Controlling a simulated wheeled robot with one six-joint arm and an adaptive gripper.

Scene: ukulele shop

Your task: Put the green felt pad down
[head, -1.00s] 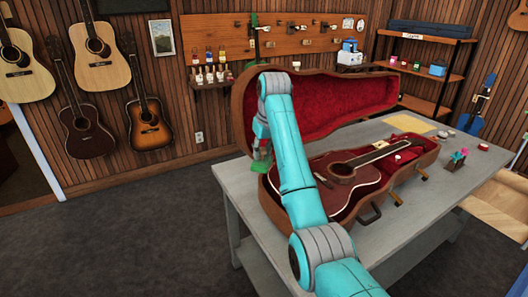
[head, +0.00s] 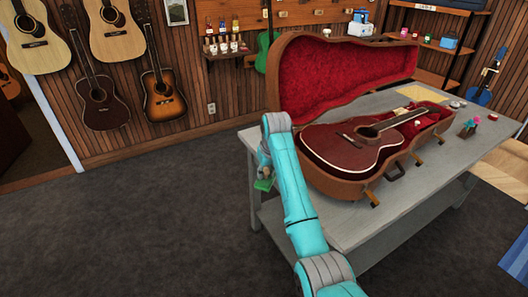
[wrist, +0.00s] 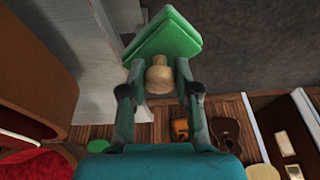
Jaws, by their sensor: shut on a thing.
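The green felt pad (head: 264,184) is at the end of my arm, left of the table and apart from it, with dark floor behind it. In the wrist view the pad (wrist: 165,38) is a flat green square, tilted, with a rounded tan knob (wrist: 159,74) against it. My gripper (wrist: 160,88) is shut on the pad by this knob, one finger on each side. In the head view my gripper (head: 264,170) is small and partly hidden by my arm.
A grey table (head: 350,232) carries an open guitar case (head: 340,180) with red lining and a dark red guitar (head: 350,147) inside. Guitars hang on the wood wall. Open floor (head: 130,220) lies to the left.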

